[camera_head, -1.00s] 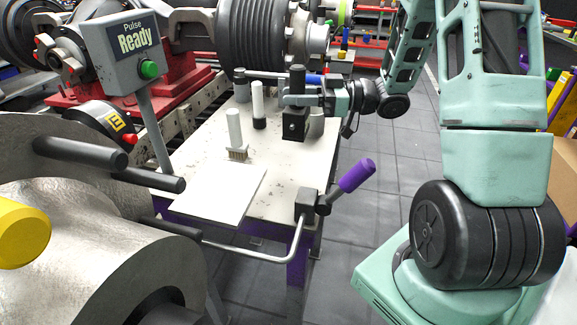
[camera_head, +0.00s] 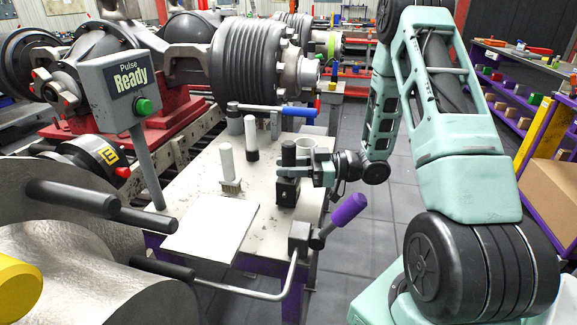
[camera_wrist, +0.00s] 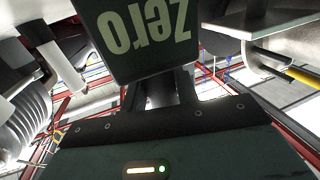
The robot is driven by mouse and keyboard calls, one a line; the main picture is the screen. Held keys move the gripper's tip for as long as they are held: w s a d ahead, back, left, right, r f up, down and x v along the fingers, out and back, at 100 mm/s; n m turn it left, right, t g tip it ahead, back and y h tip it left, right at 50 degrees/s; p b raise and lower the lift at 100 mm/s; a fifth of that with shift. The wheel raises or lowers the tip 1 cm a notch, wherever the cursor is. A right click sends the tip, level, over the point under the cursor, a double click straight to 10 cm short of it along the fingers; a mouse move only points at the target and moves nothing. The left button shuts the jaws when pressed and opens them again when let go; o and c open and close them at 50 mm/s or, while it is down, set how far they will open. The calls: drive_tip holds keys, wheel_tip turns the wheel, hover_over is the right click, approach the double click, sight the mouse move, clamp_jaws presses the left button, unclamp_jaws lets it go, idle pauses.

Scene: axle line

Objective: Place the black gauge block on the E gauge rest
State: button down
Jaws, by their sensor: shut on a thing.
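The black gauge block (camera_head: 288,190) is a dark box with a black upright cylinder on top. It is at the right part of the white-topped table, in the head view. My gripper (camera_head: 318,174) comes from the right and is shut on it. I cannot tell whether its base touches the tabletop. In the wrist view, a dark face reading "Zero" upside down (camera_wrist: 145,35) is close in front of my gripper (camera_wrist: 160,90). A yellow tag that looks like E (camera_head: 108,155) is on a black round part at left. I cannot make out which surface is the E gauge rest.
A brush (camera_head: 230,168), a white-and-black cylinder (camera_head: 252,140), a blue-handled tool (camera_head: 290,111) and a white cup (camera_head: 305,148) surround the block. A white plate (camera_head: 212,230) lies at the table's front. A purple lever (camera_head: 345,210) projects at the front right corner. A "Pulse Ready" post (camera_head: 130,85) stands left.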

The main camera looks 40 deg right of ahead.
drive_tip(key=shift+f, duration=0.1)
drive_tip(key=shift+f, duration=0.1)
drive_tip(key=c, duration=1.1)
unclamp_jaws()
drive_tip(key=shift+f+b, duration=0.15)
drive_tip(key=shift+b, duration=0.25)
